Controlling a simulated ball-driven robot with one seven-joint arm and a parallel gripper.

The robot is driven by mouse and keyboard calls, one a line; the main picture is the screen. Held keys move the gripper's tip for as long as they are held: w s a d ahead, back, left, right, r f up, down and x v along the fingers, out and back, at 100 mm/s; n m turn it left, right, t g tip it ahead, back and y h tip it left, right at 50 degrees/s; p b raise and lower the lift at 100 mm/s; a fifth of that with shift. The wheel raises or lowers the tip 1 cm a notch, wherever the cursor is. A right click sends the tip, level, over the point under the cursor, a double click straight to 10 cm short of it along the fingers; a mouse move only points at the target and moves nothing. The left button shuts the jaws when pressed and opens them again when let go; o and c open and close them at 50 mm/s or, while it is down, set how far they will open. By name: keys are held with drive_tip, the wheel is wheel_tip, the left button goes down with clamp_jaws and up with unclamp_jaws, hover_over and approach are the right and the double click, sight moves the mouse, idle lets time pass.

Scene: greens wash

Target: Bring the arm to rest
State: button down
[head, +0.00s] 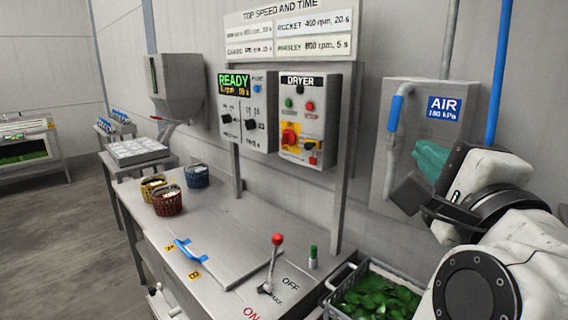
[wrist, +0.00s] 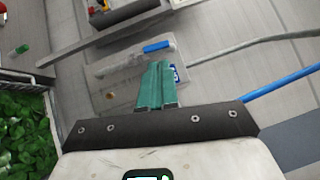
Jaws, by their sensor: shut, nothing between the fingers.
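My gripper (head: 431,160) has teal fingers and is at the right of the head view, in front of the grey AIR cabinet (head: 379,152). In the wrist view the teal fingers of my gripper (wrist: 158,72) lie together, shut and empty. My white arm bends in from the lower right of the head view. Nothing is seen touching the fingers.
A crate of greens (head: 334,287) is at the bench's right end. Several baskets (head: 167,205) stand farther back. A blue pipe (head: 498,70) runs up the wall.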

drive_tip(key=s+d+f+n+g, duration=0.1)
drive_tip(key=d+f+n+g, duration=0.2)
drive_tip(key=f, duration=0.7)
drive_tip(key=s+d+f+n+g, duration=0.1)
drive_tip(key=d+f+n+g, duration=0.3)
drive_tip(key=f, duration=0.6)
drive_tip(key=s+f+n+g, duration=0.2)
drive_tip(key=f+n, duration=0.3)
drive_tip(key=f, duration=0.6)
drive_tip(key=s+d+f+n+g, duration=0.2)
drive_tip(key=s+f+n+g, duration=0.5)
drive_tip(key=s+f, duration=1.7)
drive_tip(key=s+g, duration=0.1)
drive_tip(key=g, duration=0.1)
drive_tip(key=shift+s+d+g, duration=0.15)
drive_tip(key=shift+s+g, duration=0.1)
drive_tip(key=shift+g, duration=0.05)
